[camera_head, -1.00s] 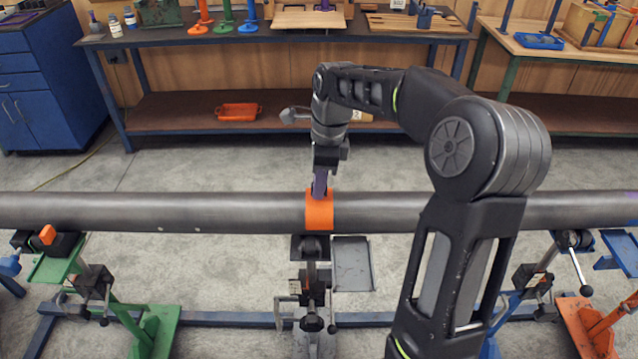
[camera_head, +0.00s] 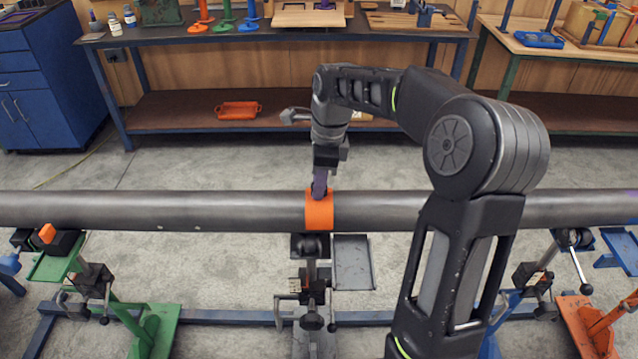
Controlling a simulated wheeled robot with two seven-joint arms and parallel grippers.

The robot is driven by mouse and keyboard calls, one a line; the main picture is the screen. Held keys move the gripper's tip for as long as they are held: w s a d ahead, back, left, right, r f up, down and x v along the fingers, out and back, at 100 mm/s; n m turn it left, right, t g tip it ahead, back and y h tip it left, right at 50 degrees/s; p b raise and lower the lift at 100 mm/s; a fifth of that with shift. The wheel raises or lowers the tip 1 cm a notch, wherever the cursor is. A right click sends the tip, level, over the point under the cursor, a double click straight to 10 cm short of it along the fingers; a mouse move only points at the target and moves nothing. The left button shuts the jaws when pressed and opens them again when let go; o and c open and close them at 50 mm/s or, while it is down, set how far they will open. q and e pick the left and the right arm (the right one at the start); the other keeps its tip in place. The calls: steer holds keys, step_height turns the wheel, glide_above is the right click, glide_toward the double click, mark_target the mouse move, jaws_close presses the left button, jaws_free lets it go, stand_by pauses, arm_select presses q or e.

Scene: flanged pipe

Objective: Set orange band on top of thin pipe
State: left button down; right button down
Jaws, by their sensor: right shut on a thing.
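A long grey thin pipe (camera_head: 200,211) runs across the whole head view on stands. The orange band (camera_head: 319,214) sits on the pipe near the middle, curving over its top and front. My right gripper (camera_head: 320,192) comes down from above and is shut on the band's upper edge. The fingertips are partly hidden, and I cannot see the band's back side. My left gripper is not in view.
A central stand (camera_head: 312,290) with a small grey tray (camera_head: 353,262) stands below the band. A green stand (camera_head: 150,325) and an orange stand (camera_head: 590,325) are at the sides. A workbench (camera_head: 270,35) and a blue cabinet (camera_head: 45,85) stand behind, with open floor between.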

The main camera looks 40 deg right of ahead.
stand_by(0.4)
steer(key=c, duration=1.3)
jaws_free()
steer(key=shift+r, duration=0.1)
steer(key=shift+r+p, duration=2.05)
steer(key=shift+r, duration=1.4)
steer(key=shift+f, duration=0.1)
